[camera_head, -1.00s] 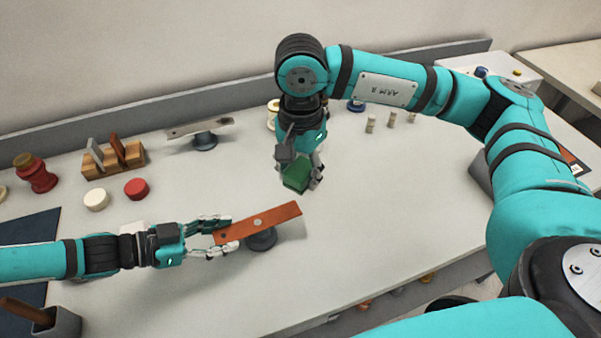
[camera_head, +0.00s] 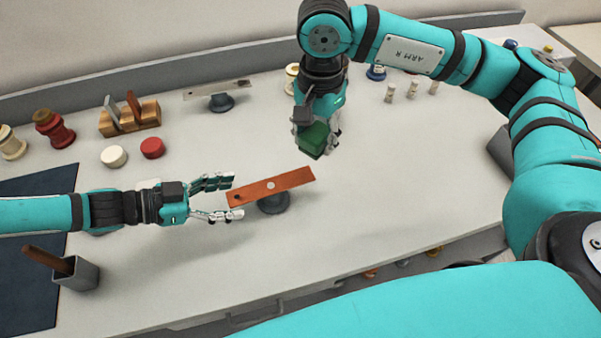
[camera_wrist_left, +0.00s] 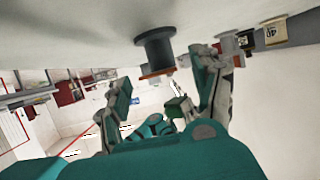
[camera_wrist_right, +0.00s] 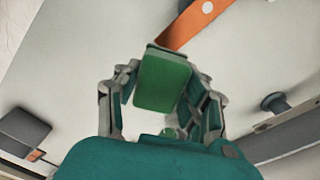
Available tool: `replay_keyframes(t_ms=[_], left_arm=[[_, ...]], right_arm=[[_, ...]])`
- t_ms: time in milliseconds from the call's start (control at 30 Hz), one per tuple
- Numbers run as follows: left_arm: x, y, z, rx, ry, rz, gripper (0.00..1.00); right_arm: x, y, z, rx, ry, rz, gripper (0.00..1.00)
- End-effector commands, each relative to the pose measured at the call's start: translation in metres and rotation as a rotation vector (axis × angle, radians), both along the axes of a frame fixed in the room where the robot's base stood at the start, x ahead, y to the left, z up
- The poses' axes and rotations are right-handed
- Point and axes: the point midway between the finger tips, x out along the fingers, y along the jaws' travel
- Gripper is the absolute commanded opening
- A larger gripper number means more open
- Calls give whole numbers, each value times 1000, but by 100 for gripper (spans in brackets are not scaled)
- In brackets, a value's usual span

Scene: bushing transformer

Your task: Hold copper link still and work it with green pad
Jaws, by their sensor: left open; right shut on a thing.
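The copper link (camera_head: 290,181) is a flat orange bar with a pale round spot, lying tilted on a dark grey stand (camera_head: 273,203). In the left wrist view the stand (camera_wrist_left: 155,50) shows with the link's edge (camera_wrist_left: 158,73). My left gripper (camera_head: 236,196) is open, its fingers just either side of the link's left end. I see no grip on the link. My right gripper (camera_head: 318,132) is shut on the green pad (camera_head: 312,140) and holds it above and behind the link's right end, apart from it. The pad (camera_wrist_right: 162,82) fills the fingers in the right wrist view.
A second stand (camera_head: 221,103) with a grey bar lies behind. A wooden rack (camera_head: 130,119), white disc (camera_head: 114,156), red disc (camera_head: 152,148) and spools stand at the left. A grey cup (camera_head: 78,275) stands front left. The bench right of the link is clear.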

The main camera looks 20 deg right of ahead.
Motion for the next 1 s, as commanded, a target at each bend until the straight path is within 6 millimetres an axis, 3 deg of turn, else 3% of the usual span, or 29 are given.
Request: replay_keyframes(t_ms=[300,500,833,1000], left_arm=[[2,64,27,1,-5,6,65],[1,88,37,-1,-2,2,65],[0,94,41,0,1,0,65],[0,94,57,0,0,1,65]], right_arm=[[0,0,0,0,0,0,11],[0,0,0,0,0,0,11],[0,0,2,0,0,0,11],[0,0,18,0,-1,0,11]])
